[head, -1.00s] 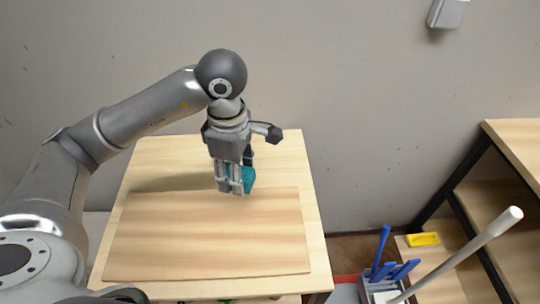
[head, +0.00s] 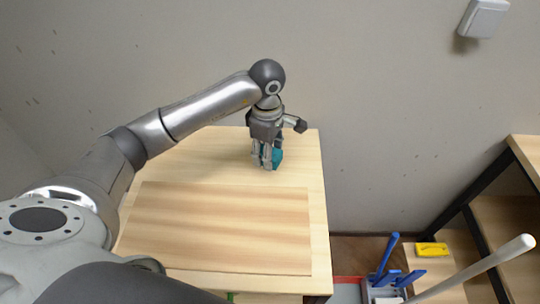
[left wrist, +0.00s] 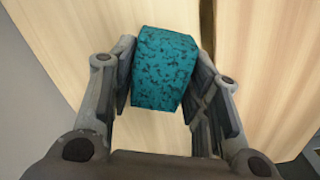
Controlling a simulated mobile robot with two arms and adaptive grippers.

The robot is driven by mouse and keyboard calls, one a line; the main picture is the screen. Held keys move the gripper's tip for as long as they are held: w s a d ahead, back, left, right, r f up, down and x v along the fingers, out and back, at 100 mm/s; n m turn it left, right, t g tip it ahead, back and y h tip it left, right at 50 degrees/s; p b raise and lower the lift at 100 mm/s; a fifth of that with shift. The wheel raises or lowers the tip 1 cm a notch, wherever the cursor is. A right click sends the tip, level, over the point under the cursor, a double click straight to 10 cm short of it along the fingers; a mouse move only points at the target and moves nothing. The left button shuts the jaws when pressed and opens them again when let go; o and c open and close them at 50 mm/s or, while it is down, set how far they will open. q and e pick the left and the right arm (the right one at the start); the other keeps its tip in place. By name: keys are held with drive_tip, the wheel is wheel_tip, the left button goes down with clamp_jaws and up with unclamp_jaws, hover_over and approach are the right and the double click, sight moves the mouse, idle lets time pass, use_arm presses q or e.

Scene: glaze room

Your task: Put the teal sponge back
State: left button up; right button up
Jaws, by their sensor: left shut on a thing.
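The teal sponge (left wrist: 163,68) is a speckled block between the two fingers of my left gripper (left wrist: 165,85) in the left wrist view. In the head view my left gripper (head: 267,163) points down over the back right part of the wooden table, with the teal sponge (head: 277,158) showing at its right side. The gripper is shut on the sponge. I cannot tell whether the sponge touches the table top. My right gripper is not in view.
A flat wooden board (head: 220,230) lies on the front of the table (head: 200,158). At the lower right are a grey caddy with blue-handled tools (head: 388,275), a yellow item (head: 431,249) on a low wooden surface and a pale pole (head: 480,265). A shelf (head: 525,165) stands at the right.

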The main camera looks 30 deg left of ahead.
use_arm(q)
drive_tip(key=shift+w+a+f, duration=0.15)
drive_tip(key=shift+w+f, duration=0.75)
drive_tip(key=shift+f, duration=0.25)
wheel_tip(320, 180, down, 2)
drive_tip(key=shift+f+p, duration=0.1)
drive_tip(key=shift+p, duration=0.9)
drive_tip(key=shift+f, duration=0.4)
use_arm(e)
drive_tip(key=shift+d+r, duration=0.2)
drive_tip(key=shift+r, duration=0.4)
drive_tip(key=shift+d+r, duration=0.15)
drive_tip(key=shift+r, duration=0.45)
use_arm(q)
drive_tip(key=shift+f, duration=0.15)
drive_tip(key=o, duration=1)
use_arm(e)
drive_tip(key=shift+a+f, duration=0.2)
